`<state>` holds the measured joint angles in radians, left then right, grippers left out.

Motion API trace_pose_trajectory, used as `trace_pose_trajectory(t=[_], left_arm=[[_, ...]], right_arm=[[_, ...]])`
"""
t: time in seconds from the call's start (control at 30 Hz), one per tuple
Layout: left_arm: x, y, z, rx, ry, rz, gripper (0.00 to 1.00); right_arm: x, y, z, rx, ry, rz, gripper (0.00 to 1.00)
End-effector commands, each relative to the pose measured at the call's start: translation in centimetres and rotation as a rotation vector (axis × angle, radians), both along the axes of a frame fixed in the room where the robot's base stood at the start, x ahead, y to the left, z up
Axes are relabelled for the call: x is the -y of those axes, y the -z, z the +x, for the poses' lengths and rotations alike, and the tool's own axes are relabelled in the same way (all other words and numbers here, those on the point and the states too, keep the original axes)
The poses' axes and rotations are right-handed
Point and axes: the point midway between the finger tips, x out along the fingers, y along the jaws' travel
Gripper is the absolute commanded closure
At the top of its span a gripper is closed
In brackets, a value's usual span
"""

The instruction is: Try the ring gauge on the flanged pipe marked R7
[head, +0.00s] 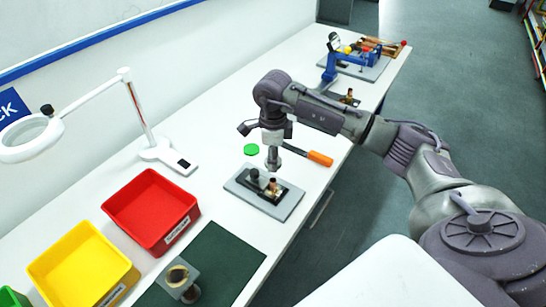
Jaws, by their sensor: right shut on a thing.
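My right gripper (272,138) points straight down above a grey fixture plate (235,188) on the bench. It is shut on a small grey thing (273,160), too small and partly covered to identify. The plate carries a dark block with a copper-coloured upright piece (273,184), just under the gripper; I cannot tell whether the held thing touches it. A grey piece with a round, brass-lined opening (178,276) stands on a dark green mat (228,262). I cannot make out an R7 mark or tell which piece is the ring gauge. My left gripper is not in view.
An orange-handled tool (319,158) and a green disc (251,150) lie close to the gripper. Red (185,221) and yellow (72,262) bins and a white magnifier lamp (142,115) stand at left. A blue clamp (340,60) is at the far end.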

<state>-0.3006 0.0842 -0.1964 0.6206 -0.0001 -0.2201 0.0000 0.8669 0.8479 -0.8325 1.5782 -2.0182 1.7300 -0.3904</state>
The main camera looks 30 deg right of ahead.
Motion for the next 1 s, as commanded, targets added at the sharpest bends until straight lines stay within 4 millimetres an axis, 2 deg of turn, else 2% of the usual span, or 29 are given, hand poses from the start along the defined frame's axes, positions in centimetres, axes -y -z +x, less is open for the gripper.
trace_pose_trajectory(t=[0.5,1.0], left_arm=[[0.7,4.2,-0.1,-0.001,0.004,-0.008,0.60],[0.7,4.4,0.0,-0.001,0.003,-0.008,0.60]], right_arm=[[0.0,4.9,0.0,0.001,-0.001,0.001,0.95],[0.0,5.3,0.0,0.001,-0.001,0.001,0.95]])
